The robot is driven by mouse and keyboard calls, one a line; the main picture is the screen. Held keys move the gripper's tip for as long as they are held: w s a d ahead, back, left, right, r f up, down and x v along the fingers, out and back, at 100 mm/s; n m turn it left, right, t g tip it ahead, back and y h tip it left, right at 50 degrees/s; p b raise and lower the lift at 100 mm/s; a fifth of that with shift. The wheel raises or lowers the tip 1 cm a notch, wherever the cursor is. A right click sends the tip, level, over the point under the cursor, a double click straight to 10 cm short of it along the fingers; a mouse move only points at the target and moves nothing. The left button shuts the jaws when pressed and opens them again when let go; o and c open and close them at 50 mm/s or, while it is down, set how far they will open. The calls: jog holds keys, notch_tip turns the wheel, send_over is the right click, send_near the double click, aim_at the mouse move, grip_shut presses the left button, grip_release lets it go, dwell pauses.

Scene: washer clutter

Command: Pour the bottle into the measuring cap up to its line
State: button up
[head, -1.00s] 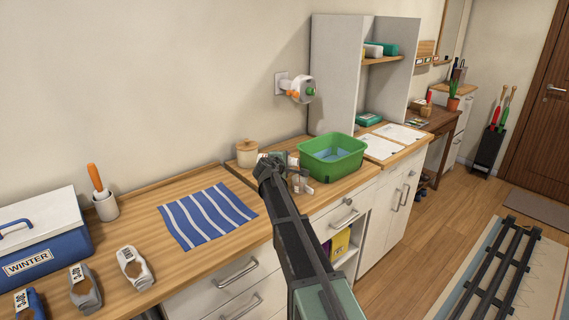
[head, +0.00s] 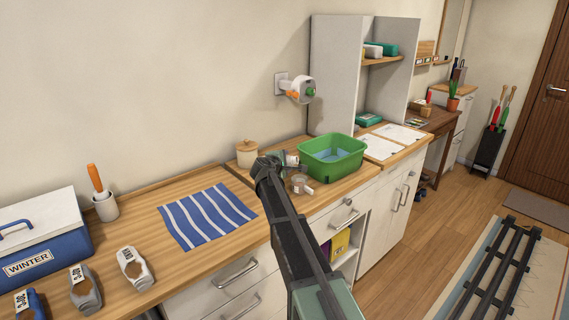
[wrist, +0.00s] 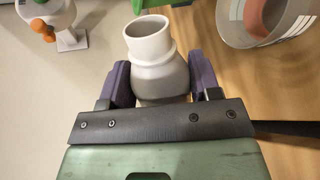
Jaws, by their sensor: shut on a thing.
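My gripper (wrist: 157,82) is shut on a pale grey and white bottle (wrist: 150,45), with a purple pad on each side of it. The bottle's mouth is open and points away from my gripper. In the head view my gripper (head: 274,161) is above the counter, and its wrist hides most of the bottle. A clear cup with marks on its wall, seemingly the measuring cap (wrist: 234,22), is to the right of the bottle and apart from it in the wrist view. Something reddish shows inside it. It appears to stand on the counter in the head view (head: 301,184). No stream is visible.
A green basin (head: 333,168) with bluish contents stands just right of my gripper. A lidded jar (head: 247,153) is behind it. A wall fixture (head: 301,90) is above. A striped cloth (head: 205,217) lies left on the counter.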

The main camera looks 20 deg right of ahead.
jog(key=shift+f+n+h+b, duration=0.25)
jog(key=shift+n+h+b, duration=0.3)
jog(key=shift+n, duration=0.35)
jog(key=shift+n+g, duration=0.4)
jog(key=shift+n, duration=0.2)
jog(key=shift+d+h, duration=0.1)
jog(key=shift+h, duration=0.25)
jog(key=n, duration=0.1)
jog(key=n+h+b, duration=0.1)
jog(key=n+b, duration=0.1)
jog(key=shift+w+a+n, duration=0.25)
jog(key=shift+a+n, duration=0.15)
jog(key=shift+r+n+g+h, duration=0.3)
jog(key=shift+n+h, duration=0.1)
jog(key=shift+w+a+f+n+h+b, duration=0.3)
jog(key=shift+a+n+b, duration=0.05)
jog(key=shift+n+b, duration=0.4)
jog(key=shift+w+a+n+h+b, duration=0.15)
jog(key=shift+a+n+b, duration=0.1)
jog(key=shift+n, duration=0.4)
jog(key=shift+w+a+n+h+b, duration=0.15)
jog(key=shift+n+b, duration=0.1)
jog(key=shift+n, duration=0.35)
jog(key=shift+r, duration=0.2)
